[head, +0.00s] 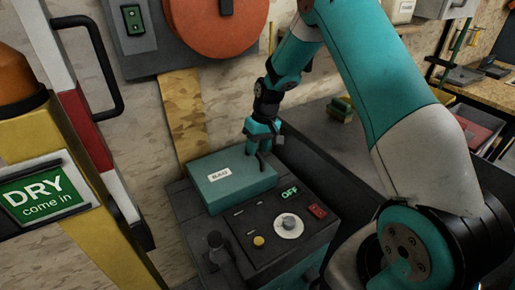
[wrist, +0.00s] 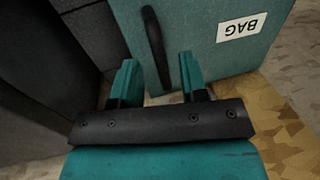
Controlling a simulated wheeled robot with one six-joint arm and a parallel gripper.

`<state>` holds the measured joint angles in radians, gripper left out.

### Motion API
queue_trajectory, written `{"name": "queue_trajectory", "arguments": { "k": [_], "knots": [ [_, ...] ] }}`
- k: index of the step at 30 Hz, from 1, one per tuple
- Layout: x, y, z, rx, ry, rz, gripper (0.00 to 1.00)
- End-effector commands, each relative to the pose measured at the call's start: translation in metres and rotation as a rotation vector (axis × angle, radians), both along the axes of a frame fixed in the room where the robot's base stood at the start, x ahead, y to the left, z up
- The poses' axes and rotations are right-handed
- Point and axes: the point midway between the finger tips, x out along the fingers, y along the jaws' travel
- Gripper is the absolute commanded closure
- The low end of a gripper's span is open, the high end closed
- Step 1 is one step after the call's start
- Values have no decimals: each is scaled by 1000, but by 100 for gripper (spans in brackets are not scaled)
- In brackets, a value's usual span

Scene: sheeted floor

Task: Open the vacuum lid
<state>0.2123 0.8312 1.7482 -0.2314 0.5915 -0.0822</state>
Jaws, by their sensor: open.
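The vacuum's teal lid (head: 228,188), with a white BAG label, sits flat and looks closed on top of the dark vacuum body (head: 262,243). The lid also fills the upper right of the wrist view (wrist: 205,40). A black bar handle (wrist: 155,45) stands at the lid's edge. My gripper (head: 262,150) is at the lid's far right corner. In the wrist view my gripper (wrist: 160,78) is open, its two teal fingers spread either side of the handle's near end. I cannot tell whether a finger touches the handle.
The vacuum's panel has a grey knob (head: 289,226), a red switch (head: 317,211) and a yellow button (head: 259,241). A dark bench (head: 318,130) lies right of the vacuum. A yellow post with a DRY sign (head: 45,192) stands at left. A wooden wall is behind.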

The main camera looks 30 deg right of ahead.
Motion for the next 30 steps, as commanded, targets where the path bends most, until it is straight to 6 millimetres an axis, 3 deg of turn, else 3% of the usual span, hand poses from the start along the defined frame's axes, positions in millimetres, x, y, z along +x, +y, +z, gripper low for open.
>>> {"name": "queue_trajectory", "arguments": {
  "k": [4,13,18,30],
  "knots": [
    [0,2,-10,0,1,1,60],
    [0,2,-11,0,-1,1,60],
    [0,2,-11,0,-1,1,99],
    [0,2,-3,-30,-1,-4,100]
  ]
}}
